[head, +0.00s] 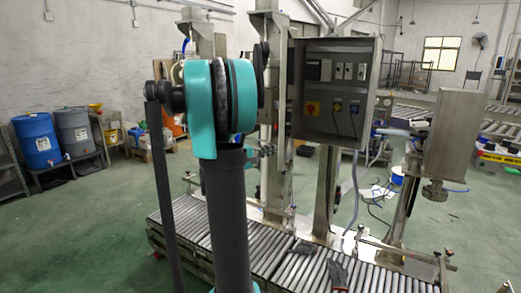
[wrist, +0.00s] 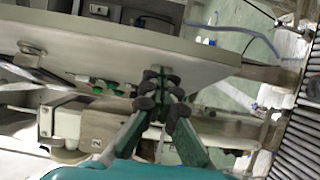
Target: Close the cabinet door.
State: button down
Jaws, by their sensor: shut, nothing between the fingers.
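The grey cabinet (head: 331,128) stands on a metal post in the head view, its front showing switches, sockets and a red-yellow knob. I cannot clearly make out its door there; my arm covers the area to its left. In the wrist view a broad, flat pale grey panel (wrist: 115,47), which looks like the door, slants across the upper half. My gripper (wrist: 163,88) is shut and empty, its dark fingertips overlapping the panel's lower right part. I cannot tell whether they touch it. The gripper cannot be made out in the head view.
A roller conveyor (head: 190,222) runs below the cabinet; its rollers also show at the right of the wrist view (wrist: 300,130). A metal box on a stand (head: 455,135) is at the right. Blue (head: 36,140) and grey drums stand at the left wall. Green floor at left is clear.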

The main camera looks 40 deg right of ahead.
jog(key=s+d+n+t, duration=0.1)
jog(key=s+d, duration=0.6)
jog(key=d, duration=0.3)
jog(key=s+d+t, duration=0.1)
jog(key=s+d, duration=0.7)
jog(key=d, duration=2.5)
jog(key=shift+w+d+r, duration=0.25)
jog(key=shift+w+d, duration=0.1)
